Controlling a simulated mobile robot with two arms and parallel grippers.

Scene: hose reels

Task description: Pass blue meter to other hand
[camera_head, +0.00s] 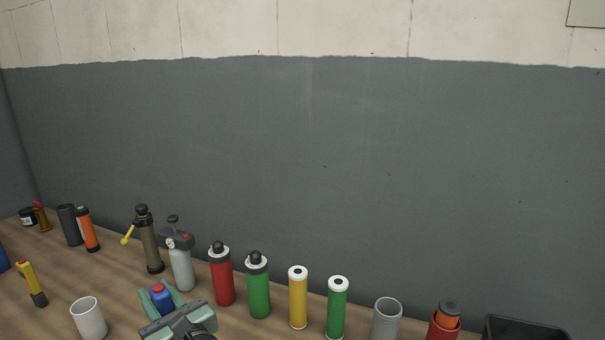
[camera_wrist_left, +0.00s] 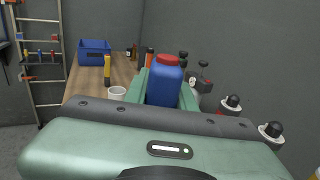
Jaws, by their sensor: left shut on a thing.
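The blue meter (camera_head: 162,297) has a blue body and a red top. It is between the fingers of my left gripper (camera_head: 160,298), low in the head view, in front of the grey spray bottle. In the left wrist view the blue meter (camera_wrist_left: 164,82) stands upright between the green fingers of my left gripper (camera_wrist_left: 165,90), which is shut on it. Its lower part is hidden behind the gripper body. My right gripper is in neither view.
A wooden bench (camera_head: 60,285) runs along the grey wall. A white cup (camera_head: 89,318) and a yellow tool (camera_head: 31,284) stand left of the gripper. Red (camera_head: 221,275) and green (camera_head: 258,287) bottles and several tubes line the back. A black bin (camera_head: 525,328) is at right.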

